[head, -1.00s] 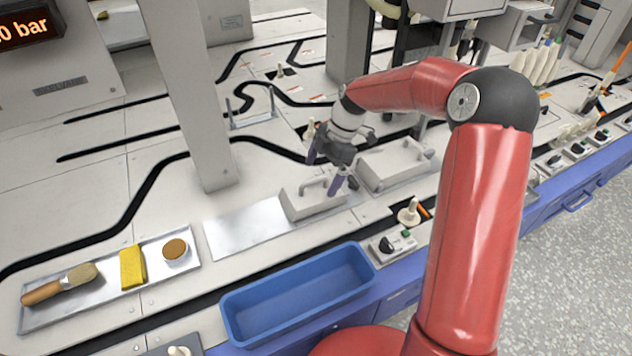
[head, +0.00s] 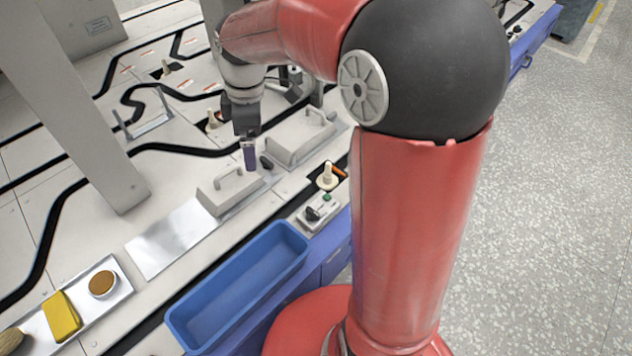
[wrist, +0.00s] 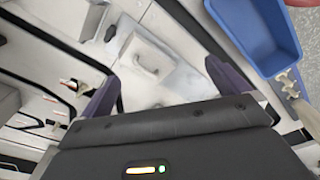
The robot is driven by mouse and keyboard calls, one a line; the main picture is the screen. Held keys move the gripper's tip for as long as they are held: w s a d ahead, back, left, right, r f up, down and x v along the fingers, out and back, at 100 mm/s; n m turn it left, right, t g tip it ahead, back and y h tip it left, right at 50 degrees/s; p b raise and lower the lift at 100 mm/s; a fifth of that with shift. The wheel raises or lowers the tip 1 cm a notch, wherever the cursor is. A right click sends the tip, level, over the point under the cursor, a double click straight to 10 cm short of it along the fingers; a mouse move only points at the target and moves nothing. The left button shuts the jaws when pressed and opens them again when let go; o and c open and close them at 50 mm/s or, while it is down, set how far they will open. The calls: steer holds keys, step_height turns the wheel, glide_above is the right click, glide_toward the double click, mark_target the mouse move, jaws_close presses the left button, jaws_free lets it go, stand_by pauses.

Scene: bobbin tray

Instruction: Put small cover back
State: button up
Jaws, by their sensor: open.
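The smaller grey cover (head: 228,192), a low block with an arched handle on top, sits flat at the right end of a shiny metal plate (head: 172,240). A larger grey cover (head: 300,138) with a similar handle sits behind it to the right. My gripper (head: 250,158) is above and just behind the smaller cover, pointing down, and touches neither handle as far as I can see. In the wrist view its two purple fingers (wrist: 164,90) are wide apart with nothing between them; a grey handled cover (wrist: 150,60) lies beyond the fingertips. I cannot tell which cover that is.
A blue bin (head: 178,320) stands empty in front of the plate. A tray (head: 122,285) with a yellow sponge (head: 61,317) and a round brown-topped pot (head: 103,284) lies at left. A switch box (head: 318,213) and a pale peg (head: 327,175) are at right. A grey post (head: 85,130) rises at left.

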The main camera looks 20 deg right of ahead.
steer(key=s+d+r+m+t, duration=0.2)
steer(key=s+m, duration=0.5)
steer(key=s, duration=0.3)
steer(key=s+d+r+m+t, duration=0.2)
steer(key=s+d+m+t, duration=0.1)
steer(key=s+m, duration=0.4)
steer(key=s, duration=0.3)
steer(key=shift+d+r+m+h, duration=0.15)
steer(key=shift+d+m+h, duration=0.2)
steer(key=shift+m+h, duration=0.05)
step_height(320, 180, up, 9)
steer(key=p, duration=0.9)
